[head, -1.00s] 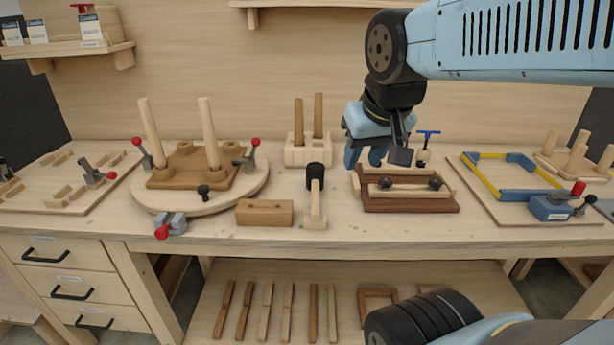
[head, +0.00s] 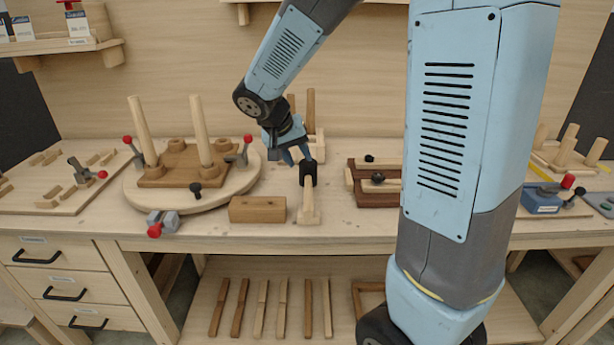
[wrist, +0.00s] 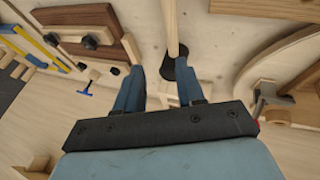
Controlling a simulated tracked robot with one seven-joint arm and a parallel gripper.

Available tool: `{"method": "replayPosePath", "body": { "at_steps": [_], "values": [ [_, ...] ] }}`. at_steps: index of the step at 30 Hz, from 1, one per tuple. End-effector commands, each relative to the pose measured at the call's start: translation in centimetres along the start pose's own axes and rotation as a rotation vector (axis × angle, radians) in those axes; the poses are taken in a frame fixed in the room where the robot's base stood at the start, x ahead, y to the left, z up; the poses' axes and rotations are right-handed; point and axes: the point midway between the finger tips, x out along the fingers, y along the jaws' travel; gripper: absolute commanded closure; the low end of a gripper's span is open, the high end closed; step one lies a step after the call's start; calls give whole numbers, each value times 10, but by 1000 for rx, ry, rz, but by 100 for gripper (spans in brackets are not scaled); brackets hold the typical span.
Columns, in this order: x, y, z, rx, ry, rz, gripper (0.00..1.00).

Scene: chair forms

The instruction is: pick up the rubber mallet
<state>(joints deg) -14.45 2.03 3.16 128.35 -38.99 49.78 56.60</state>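The rubber mallet (head: 308,170), with a black head and pale wooden handle, is at the middle of the workbench, its head toward the back. In the wrist view the black head (wrist: 173,71) shows partly behind my right-hand finger, with the handle running to the top edge. My gripper (head: 298,156) is just above and behind the head, fingers pointing down. In the wrist view my gripper (wrist: 160,68) is open with nothing held between its fingers; the head lies off-centre, by the right-hand finger. I cannot tell whether that finger touches it.
A wooden block (head: 257,209) lies left of the mallet. A round board (head: 236,190) with two upright dowels and red-tipped clamps is further left. A dark wooden frame jig (head: 366,195) is to the right. A two-dowel stand (head: 310,105) is behind my gripper.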

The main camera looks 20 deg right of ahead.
Motion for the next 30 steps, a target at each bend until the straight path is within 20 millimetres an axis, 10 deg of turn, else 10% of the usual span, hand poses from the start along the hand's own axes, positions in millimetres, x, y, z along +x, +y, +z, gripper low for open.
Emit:
{"method": "replayPosePath", "body": {
  "at_steps": [30],
  "values": [
    [108,-24,-12,2,16,33,62]
  ]
}}
